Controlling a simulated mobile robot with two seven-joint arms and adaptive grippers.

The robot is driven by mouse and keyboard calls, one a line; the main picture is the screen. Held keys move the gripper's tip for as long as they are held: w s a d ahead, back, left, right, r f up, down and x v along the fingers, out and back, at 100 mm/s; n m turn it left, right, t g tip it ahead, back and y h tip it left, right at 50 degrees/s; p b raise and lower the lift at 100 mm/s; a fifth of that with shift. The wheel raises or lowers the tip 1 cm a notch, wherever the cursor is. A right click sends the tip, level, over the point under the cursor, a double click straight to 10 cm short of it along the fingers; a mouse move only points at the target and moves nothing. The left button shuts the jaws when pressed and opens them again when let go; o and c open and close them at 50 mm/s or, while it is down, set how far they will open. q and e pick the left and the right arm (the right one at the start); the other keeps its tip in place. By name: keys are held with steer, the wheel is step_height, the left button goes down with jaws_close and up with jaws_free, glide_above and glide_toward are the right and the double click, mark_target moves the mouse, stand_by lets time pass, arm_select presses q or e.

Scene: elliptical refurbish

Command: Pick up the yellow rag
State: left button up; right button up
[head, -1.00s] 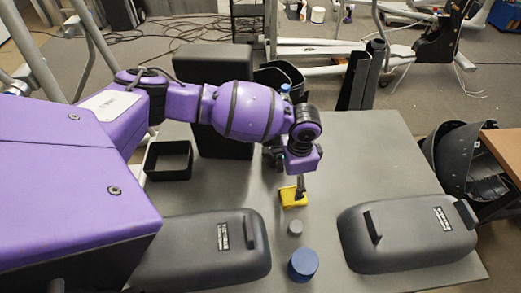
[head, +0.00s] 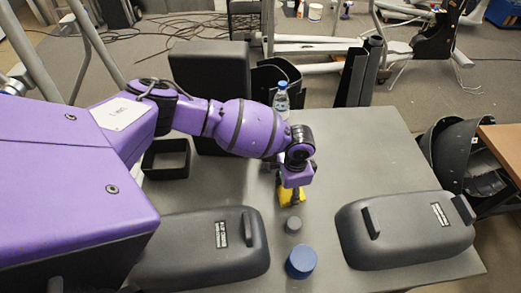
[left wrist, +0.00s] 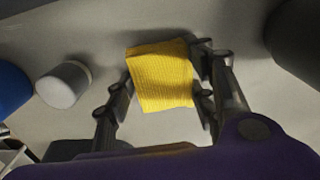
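The yellow rag (head: 285,197) is a small folded cloth on the grey table (head: 345,140), partly hidden under my left gripper (head: 294,191) in the head view. In the left wrist view the rag (left wrist: 161,77) lies between the two fingers of my left gripper (left wrist: 165,90). The fingers are spread, one at each side of the rag and close to its edges. I cannot tell whether either finger touches it. My right gripper is not in view.
A small grey cylinder (head: 293,224) and a blue cylinder (head: 301,262) stand in front of the rag. Dark covers lie at left (head: 200,250) and right (head: 405,232).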

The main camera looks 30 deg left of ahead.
arm_select(q)
steer(key=shift+w+r, duration=0.1)
steer(key=c, duration=0.3)
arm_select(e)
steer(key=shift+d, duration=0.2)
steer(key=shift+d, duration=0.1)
arm_select(q)
steer(key=shift+r, duration=0.15)
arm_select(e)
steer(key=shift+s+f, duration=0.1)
